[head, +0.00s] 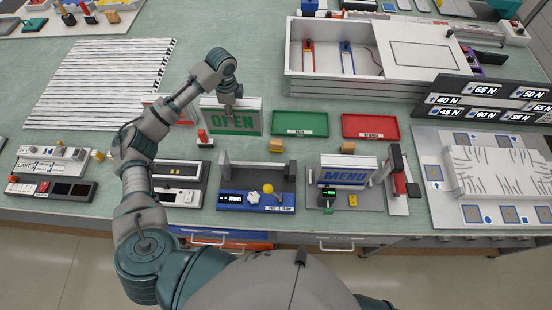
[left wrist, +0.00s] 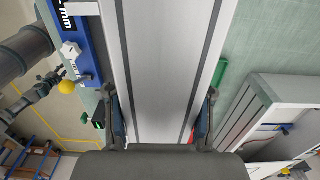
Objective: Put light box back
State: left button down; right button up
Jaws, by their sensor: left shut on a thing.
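A light box with green OPEN lettering (head: 232,121) stands upright behind the row of stands. My left gripper (head: 231,108) is above it and shut on its top edge. In the left wrist view, the fingers (left wrist: 160,112) lie on both sides of the light box's silver surface (left wrist: 165,60). I cannot tell whether its bottom touches the table. A second light box with blue MENU lettering (head: 345,175) is in a stand to the right. A dark arm end (left wrist: 45,88), possibly my right gripper, is small in the left wrist view.
A blue-based stand (head: 230,207) with grey uprights and a yellow ball is in front. A green tray (head: 300,123) and a red tray (head: 368,127) lie to the right. A ridged white panel (head: 100,80) lies left. A large white box (head: 340,90) is at the back.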

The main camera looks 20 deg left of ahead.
aim_at(236, 131)
pick_arm(q)
jog(key=f+b, duration=0.1)
jog(key=f, duration=0.1)
jog(key=f+b, duration=0.2)
jog(key=a+f+b, duration=0.1)
jog(key=f, duration=0.1)
jog(key=shift+d+f+b, duration=0.15)
jog(key=shift+d+b, duration=0.05)
jog(key=shift+b, duration=0.1)
jog(key=shift+d+f, duration=0.1)
jog(key=shift+f, duration=0.25)
jog(key=f, duration=0.4)
jog(key=shift+d+f, duration=0.2)
notch_tip(236, 131, down, 5)
jog(key=shift+a+p, duration=0.1)
jog(key=shift+p, duration=0.35)
jog(key=c, duration=0.6)
grip_release()
jog(key=shift+s, duration=0.1)
jog(key=shift+o, duration=0.8)
pick_arm(e)
jog(key=f, duration=0.4)
jog(key=shift+s+d, duration=0.15)
jog(key=shift+d, duration=0.2)
